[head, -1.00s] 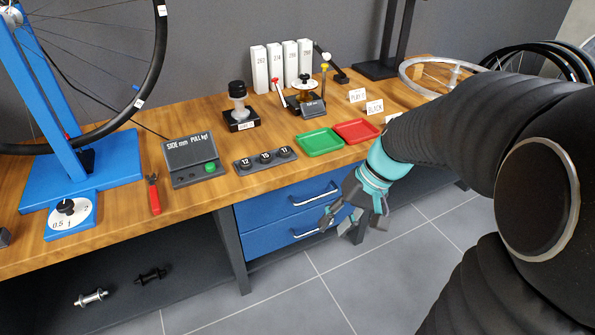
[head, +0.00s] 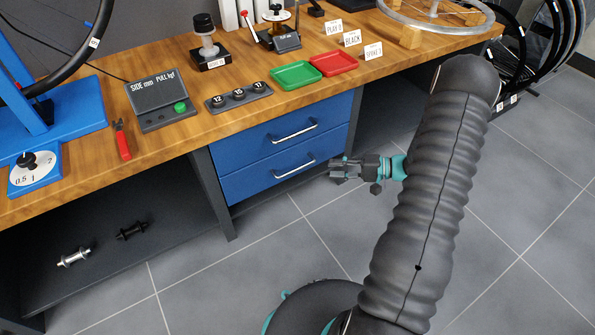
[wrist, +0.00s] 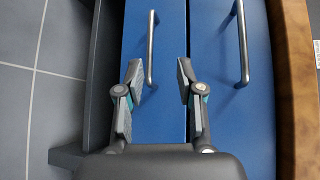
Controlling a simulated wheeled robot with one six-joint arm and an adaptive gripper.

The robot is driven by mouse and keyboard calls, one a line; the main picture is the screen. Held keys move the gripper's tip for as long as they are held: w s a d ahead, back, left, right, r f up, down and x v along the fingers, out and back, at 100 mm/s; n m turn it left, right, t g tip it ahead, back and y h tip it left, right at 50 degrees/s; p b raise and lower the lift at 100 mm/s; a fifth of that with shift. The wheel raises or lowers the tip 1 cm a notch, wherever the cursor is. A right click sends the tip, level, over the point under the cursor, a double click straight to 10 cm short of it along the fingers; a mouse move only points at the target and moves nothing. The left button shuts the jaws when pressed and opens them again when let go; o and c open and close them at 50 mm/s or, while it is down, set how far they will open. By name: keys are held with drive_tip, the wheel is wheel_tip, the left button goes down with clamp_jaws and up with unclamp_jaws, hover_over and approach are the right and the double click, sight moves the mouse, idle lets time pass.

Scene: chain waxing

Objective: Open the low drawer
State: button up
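The low drawer (head: 240,182) is a blue front under the workbench, shut, with a silver bar handle (head: 294,168). In the wrist view the picture is turned sideways, and the low drawer (wrist: 155,110) is the left blue panel, with its handle (wrist: 151,48) ahead of the fingers. My gripper (head: 336,169) is just right of that handle in the head view. In the wrist view my gripper (wrist: 158,74) is open and empty, its fingers spread to either side of the handle's line, closer to the left one. It does not appear to touch the handle.
The upper blue drawer (head: 250,140) is shut, and its handle (wrist: 242,43) shows at the right in the wrist view. The wooden bench top (head: 190,140) overhangs above, with trays and tools on it. The grey tiled floor (head: 300,240) is clear in front.

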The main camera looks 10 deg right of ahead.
sight(298, 168)
drive_tip(key=shift+m+t, duration=0.4)
drive_tip(key=shift+t, duration=0.2)
drive_tip(key=f+x, duration=0.1)
drive_tip(key=x, duration=0.7)
drive_tip(key=f+x, duration=0.1)
drive_tip(key=x, duration=0.4)
drive_tip(key=shift+w+d+f, duration=0.35)
drive_tip(key=shift+w, duration=0.05)
clamp_jaws()
